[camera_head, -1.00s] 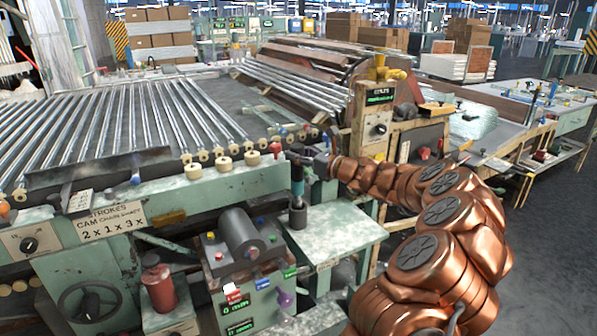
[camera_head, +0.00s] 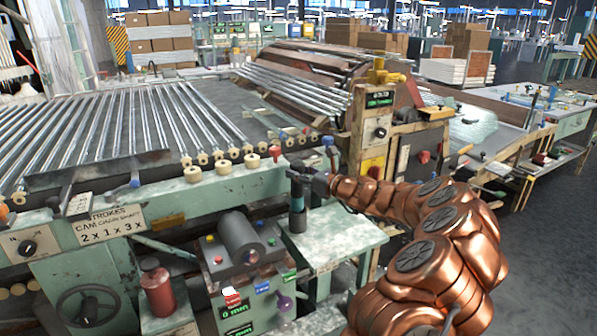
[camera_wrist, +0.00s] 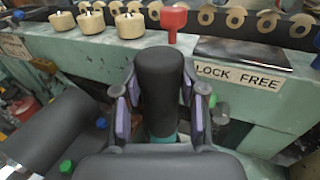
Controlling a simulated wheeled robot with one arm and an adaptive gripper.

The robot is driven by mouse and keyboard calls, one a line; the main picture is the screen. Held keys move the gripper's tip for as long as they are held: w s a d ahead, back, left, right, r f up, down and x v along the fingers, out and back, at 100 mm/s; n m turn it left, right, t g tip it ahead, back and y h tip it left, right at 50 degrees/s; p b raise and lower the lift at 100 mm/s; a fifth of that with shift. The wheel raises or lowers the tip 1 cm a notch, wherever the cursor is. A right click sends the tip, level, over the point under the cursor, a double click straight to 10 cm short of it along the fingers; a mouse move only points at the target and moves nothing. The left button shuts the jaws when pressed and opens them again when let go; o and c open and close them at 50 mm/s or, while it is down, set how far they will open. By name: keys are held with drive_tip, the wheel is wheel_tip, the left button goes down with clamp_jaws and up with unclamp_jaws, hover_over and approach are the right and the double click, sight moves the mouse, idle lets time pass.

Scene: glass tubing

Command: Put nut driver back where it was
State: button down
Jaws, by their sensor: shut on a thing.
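The nut driver (camera_head: 297,200) is upright, with a dark handle and a teal part below it. My gripper (camera_head: 303,175) is shut on its upper part. In the wrist view the dark handle (camera_wrist: 160,75) stands between the two fingers of my gripper (camera_wrist: 161,97), with a bit of teal below. A dark cylindrical holder (camera_head: 297,224) stands on the pale green side table (camera_head: 340,238), directly under the driver. The driver's lower end meets the holder's top in the head view; how deep it sits inside I cannot tell. The wrist view hides the holder.
A grey roller unit (camera_head: 242,243) with coloured buttons stands left of the side table. Behind is the machine rail with cream rollers (camera_head: 222,167) and a red knob (camera_head: 276,153). The side table's right part is clear. A red bottle (camera_head: 157,290) stands lower left.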

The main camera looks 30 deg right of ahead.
drive_tip(key=shift+f, duration=0.15)
drive_tip(key=c, duration=0.7)
unclamp_jaws()
drive_tip(key=shift+o, duration=0.2)
drive_tip(key=shift+r, duration=0.4)
drive_tip(key=v, duration=1.2)
drive_tip(key=shift+a+r, duration=0.1)
